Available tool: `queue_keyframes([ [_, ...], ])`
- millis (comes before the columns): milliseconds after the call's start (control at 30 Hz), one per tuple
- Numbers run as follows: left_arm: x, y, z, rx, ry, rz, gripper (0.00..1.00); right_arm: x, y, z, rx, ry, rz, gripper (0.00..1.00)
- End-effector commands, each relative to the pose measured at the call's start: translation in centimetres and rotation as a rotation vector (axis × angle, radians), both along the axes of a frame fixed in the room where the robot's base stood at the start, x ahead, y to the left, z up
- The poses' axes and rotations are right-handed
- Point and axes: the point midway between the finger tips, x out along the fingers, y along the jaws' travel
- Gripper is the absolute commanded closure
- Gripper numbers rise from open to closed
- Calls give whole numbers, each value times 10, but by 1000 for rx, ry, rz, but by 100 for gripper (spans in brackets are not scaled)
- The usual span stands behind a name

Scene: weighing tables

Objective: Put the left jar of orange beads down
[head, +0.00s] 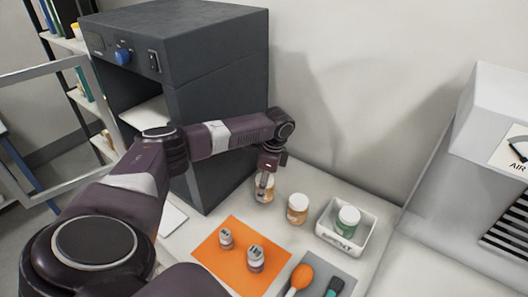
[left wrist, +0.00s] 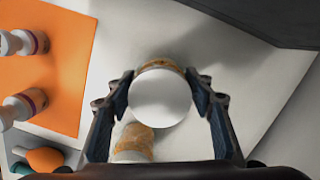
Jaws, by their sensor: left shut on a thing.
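My left gripper (head: 266,172) reaches down over the table beside the dark oven-like box. It is shut on a jar of orange beads (head: 263,188) with a white lid. In the left wrist view the jar's round white lid (left wrist: 159,98) sits between the two fingers (left wrist: 163,95), with a strip of orange beads showing at its far edge. I cannot tell whether the jar's base touches the table. A second jar of orange beads (head: 297,209) stands upright just to its right; it also shows in the left wrist view (left wrist: 133,143). My right gripper is not in view.
A white tray (head: 322,229) holding a green jar (head: 347,219) stands to the right. An orange mat (head: 213,253) with two small weights (head: 255,259) lies in front. An orange-bulbed tool (head: 301,277) lies on a grey mat (head: 348,282). The dark box (head: 215,110) stands close behind left.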

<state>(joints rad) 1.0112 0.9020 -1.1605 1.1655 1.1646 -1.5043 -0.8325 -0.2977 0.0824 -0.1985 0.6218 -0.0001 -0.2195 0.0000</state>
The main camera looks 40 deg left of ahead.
Motion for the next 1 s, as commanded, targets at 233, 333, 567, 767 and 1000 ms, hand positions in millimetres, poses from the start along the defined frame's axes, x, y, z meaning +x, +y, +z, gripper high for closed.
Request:
queue_keyframes([
  [233, 1, 0, -14, 0, -2, 0, 82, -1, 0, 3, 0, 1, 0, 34],
  [333, 1, 0, -14, 0, -2, 0, 82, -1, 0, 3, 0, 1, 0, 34],
  [567, 0, 0, -17, 0, -1, -1, 46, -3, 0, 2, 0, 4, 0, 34],
  [767, 0, 0, -17, 0, -1, -1, 34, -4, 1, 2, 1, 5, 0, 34],
  [1000, 1, 0, -13, 0, -2, 0, 34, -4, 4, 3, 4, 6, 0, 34],
])
